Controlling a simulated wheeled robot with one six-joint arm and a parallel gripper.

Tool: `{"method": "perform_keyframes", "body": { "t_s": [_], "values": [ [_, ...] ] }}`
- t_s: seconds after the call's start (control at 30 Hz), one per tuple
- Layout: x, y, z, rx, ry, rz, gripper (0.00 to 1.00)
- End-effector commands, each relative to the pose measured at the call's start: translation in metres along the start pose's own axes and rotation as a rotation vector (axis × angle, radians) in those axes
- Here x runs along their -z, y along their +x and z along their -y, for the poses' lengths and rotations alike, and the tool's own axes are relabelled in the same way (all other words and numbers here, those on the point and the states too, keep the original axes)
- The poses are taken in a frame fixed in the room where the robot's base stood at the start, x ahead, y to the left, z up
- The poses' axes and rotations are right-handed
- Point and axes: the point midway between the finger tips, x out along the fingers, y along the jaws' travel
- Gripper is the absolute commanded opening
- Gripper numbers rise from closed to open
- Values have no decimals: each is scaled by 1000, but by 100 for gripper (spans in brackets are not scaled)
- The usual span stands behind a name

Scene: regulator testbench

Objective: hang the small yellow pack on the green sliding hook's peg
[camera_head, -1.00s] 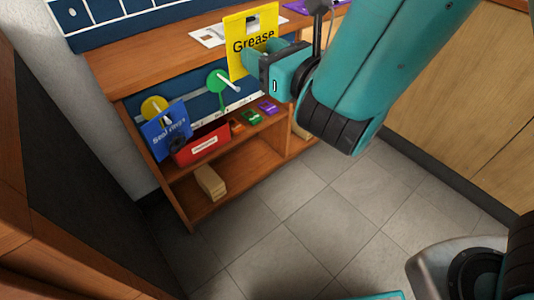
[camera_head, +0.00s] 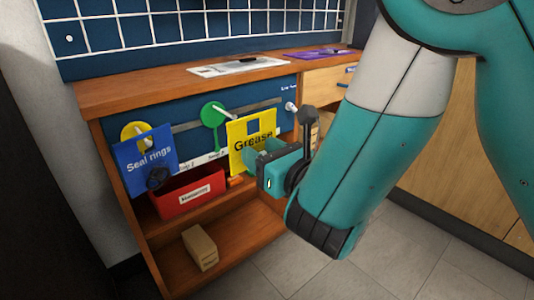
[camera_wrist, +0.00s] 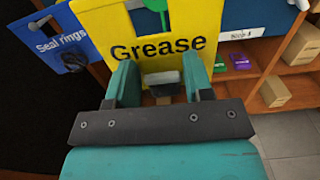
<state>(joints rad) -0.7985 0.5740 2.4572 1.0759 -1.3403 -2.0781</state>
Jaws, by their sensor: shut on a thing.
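The yellow pack (camera_head: 244,143), marked "Grease", is upright in my gripper (camera_head: 264,157), which is shut on its lower part. It also fills the upper middle of the wrist view (camera_wrist: 110,25), above my gripper (camera_wrist: 160,85). A hole near its top shows blue panel behind it in the head view. The green sliding hook (camera_head: 210,118) is on the panel's rail, just left of the pack. Its pale peg (camera_head: 226,113) points out towards the pack's upper left corner. Green shows through the pack's hole in the wrist view. I cannot tell whether peg and pack touch.
A blue "Seal rings" pack (camera_head: 140,160) hangs at a yellow hook (camera_head: 128,130) on the left. A red bin (camera_head: 188,198) stands on the shelf below. A cardboard box (camera_head: 200,248) is on the bottom shelf. The tabletop (camera_head: 140,90) overhangs the panel.

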Motion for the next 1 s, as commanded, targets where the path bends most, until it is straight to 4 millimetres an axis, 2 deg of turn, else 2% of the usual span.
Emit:
{"method": "perform_keyframes", "body": {
  "t_s": [0.5,1.0],
  "values": [
    [0,33,0,0,0,0,23],
    [2,58,1,0,0,0,23]
  ]
}}
